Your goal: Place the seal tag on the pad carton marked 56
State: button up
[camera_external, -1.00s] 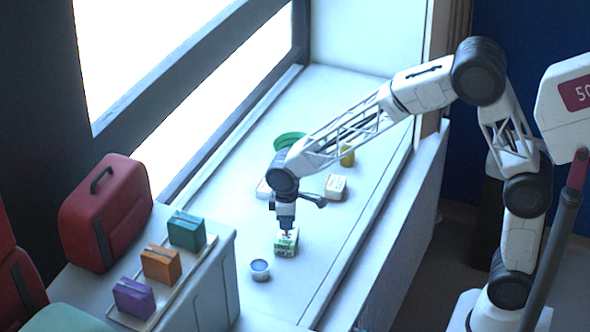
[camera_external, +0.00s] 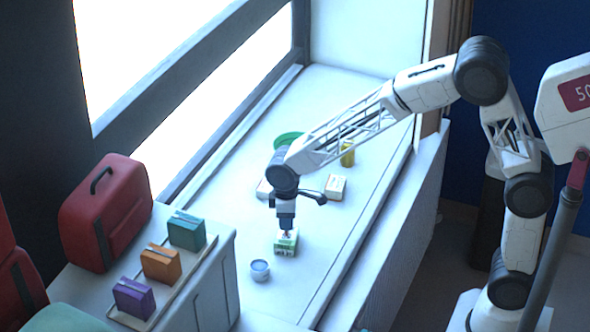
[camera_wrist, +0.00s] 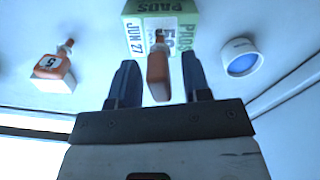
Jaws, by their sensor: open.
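The green and white pad carton (camera_external: 286,247) stands on the pale counter, directly below my gripper (camera_external: 287,231). The wrist view shows its PADS lettering and a JUN 27 label on the carton (camera_wrist: 184,17); its number begins with 5, and the rest is partly covered. My gripper (camera_wrist: 160,64) is open, one dark blue finger on each side of an orange-brown piece (camera_wrist: 158,78), which looks like the seal tag. The piece lies in front of the carton in this view. I cannot tell whether it touches the carton or a finger.
A white tub with a blue top (camera_external: 260,270) stands close to the carton. A pale box (camera_external: 335,187), yellow cup (camera_external: 347,156) and green bowl (camera_external: 288,139) are farther back.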

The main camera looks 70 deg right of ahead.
notch_tip(320, 180, up, 11)
dwell(0.5)
dwell(0.7)
jog(key=s+d+r+m+t, duration=0.1)
jog(key=s+d+r, duration=0.25)
jog(key=s, duration=0.65)
jog(key=s+d+r+m, duration=0.2)
jog(key=s+r, duration=0.2)
jog(key=s, duration=0.7)
jog(key=s+d+f+m+t, duration=0.1)
jog(key=s+d+f, duration=0.1)
jog(key=s, duration=1.5)
jog(key=shift+s+m+t, duration=0.25)
jog(key=shift+m+t, duration=0.05)
jog(key=shift+m, duration=0.1)
